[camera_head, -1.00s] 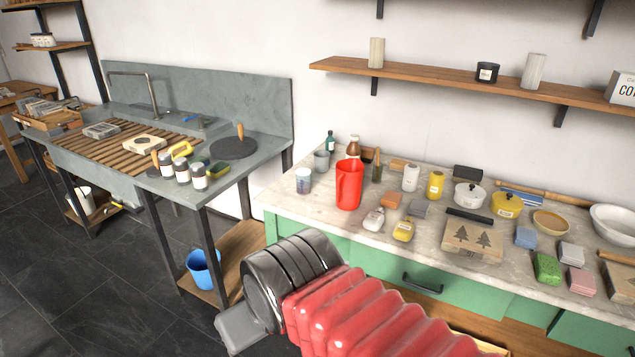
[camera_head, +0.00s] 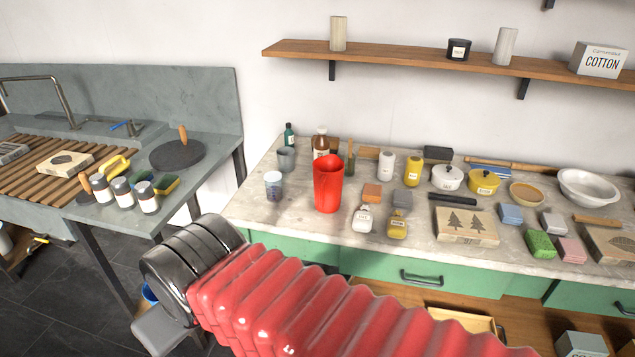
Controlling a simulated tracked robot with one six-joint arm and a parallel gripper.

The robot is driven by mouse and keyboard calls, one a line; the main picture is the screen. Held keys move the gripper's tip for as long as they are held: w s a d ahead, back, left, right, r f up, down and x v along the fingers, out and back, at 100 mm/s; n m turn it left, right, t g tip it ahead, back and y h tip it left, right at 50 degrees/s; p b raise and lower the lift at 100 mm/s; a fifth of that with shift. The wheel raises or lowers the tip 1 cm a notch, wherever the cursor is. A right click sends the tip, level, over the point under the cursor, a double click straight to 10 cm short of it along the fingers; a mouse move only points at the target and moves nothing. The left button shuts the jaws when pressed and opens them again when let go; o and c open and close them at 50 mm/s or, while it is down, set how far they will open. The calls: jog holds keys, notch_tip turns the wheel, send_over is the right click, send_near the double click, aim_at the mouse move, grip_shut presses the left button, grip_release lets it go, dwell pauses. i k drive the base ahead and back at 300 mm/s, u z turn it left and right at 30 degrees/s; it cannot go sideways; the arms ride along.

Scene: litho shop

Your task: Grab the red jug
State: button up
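The red jug (camera_head: 328,186) stands upright on the pale stone counter (camera_head: 255,205), near its left end and front edge. Its open top faces up. My arm, with a red ribbed sleeve and a dark metal ringed end, crosses the lower part of the view in front of the counter. A grey part (camera_head: 168,332) shows below the ringed end, but I cannot make out any fingers or their opening. The arm's end is left of the jug, nearer the camera and apart from it.
A white tub (camera_head: 273,186) and grey cup (camera_head: 287,159) stand left of the jug. A wooden shelf (camera_head: 400,55) hangs above. The sink bench (camera_head: 215,145) is left.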

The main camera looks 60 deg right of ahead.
aim_at(328, 169)
jog(key=z, duration=0.5)
jog(key=i, duration=0.85)
jog(key=z, duration=0.65)
